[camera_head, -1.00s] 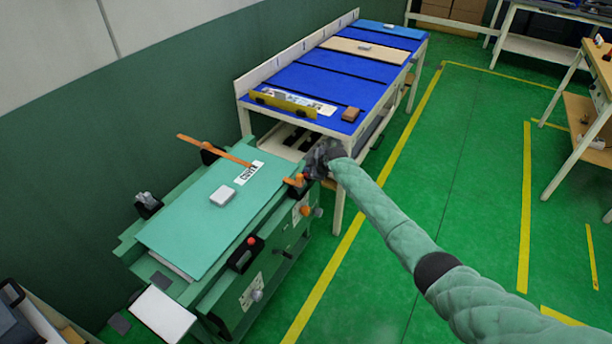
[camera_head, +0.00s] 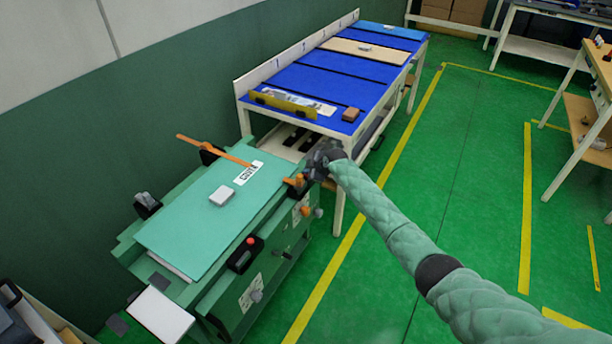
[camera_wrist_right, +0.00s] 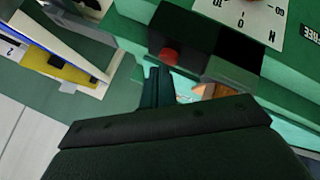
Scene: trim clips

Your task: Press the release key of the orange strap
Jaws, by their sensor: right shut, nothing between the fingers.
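The orange strap (camera_head: 214,150) stretches from beyond the far edge of the green machine onto its teal cover (camera_head: 195,225). Near the cover's right corner is a dark buckle with an orange part (camera_head: 297,181). My right gripper (camera_head: 312,168) is beside this buckle, partly hidden by its own dark wrist. In the right wrist view, its fingers (camera_wrist_right: 157,88) are shut and empty, just below a dark block with a red key (camera_wrist_right: 170,56). An orange piece (camera_wrist_right: 207,90) lies to their right. Contact with the key cannot be told. My left gripper is not in view.
A second dark block with a red button (camera_head: 248,246) sits on the machine's front edge. A small pale block (camera_head: 222,196) lies on the cover. A blue-topped table (camera_head: 300,80) stands close behind my right gripper.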

